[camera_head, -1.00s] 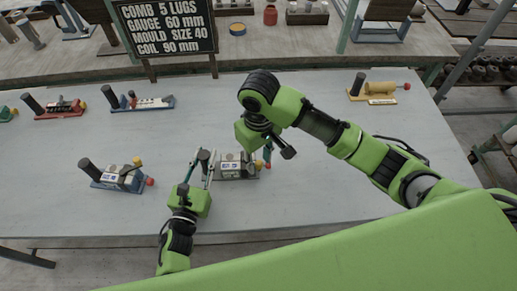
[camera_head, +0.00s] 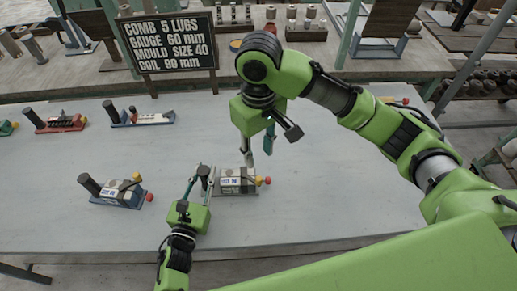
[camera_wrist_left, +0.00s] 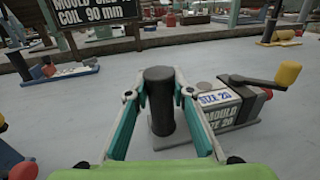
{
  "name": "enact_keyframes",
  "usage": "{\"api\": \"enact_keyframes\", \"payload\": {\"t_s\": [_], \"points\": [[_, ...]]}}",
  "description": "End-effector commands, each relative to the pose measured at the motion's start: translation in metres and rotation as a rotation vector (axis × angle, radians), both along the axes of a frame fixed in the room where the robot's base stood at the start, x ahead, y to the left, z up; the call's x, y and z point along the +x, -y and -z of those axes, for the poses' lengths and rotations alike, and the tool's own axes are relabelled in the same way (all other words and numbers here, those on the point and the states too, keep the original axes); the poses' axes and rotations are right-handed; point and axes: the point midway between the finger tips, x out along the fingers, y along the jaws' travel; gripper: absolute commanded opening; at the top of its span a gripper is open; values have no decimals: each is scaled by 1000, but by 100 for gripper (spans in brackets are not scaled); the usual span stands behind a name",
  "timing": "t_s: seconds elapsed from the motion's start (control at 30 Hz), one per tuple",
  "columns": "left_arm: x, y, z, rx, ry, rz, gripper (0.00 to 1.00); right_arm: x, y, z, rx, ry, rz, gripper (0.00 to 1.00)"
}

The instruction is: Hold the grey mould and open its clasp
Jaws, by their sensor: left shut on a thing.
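The grey mould (camera_head: 236,181) lies on the table on a flat grey base, its block lettered "SIZE 20" in the left wrist view (camera_wrist_left: 222,108). My left gripper (camera_head: 204,170) is shut around the black upright post (camera_wrist_left: 160,100) at the mould's left end. The clasp's dark lever with its yellow knob (camera_wrist_left: 288,74) reaches out to the right over the block, near a red knob (camera_wrist_left: 265,93). Whether the clasp is fastened is unclear. My right gripper (camera_head: 257,153) is above and behind the mould's right part, its fingers apart with nothing visible between them.
A blue-based mould (camera_head: 118,192) stands to the left. Red (camera_head: 60,123) and blue (camera_head: 145,118) based pieces are at the back left. A black sign (camera_head: 168,42) stands at the table's far edge. The table (camera_head: 340,195) is clear to the right.

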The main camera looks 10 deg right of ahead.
Motion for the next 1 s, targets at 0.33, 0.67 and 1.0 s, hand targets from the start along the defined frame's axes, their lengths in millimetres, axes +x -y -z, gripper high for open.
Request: {"api": "enact_keyframes", "payload": {"t_s": [0.33,0.67,1.0], "points": [[0,-1,0,1,0,-1,41,0,0,0,0,0,1,31],[-2,-1,0,0,-1,0,41,0,0,0,0,0,0,31],[-53,-23,1,2,-4,-1,41,0,0,0,0,0,0,31]]}}
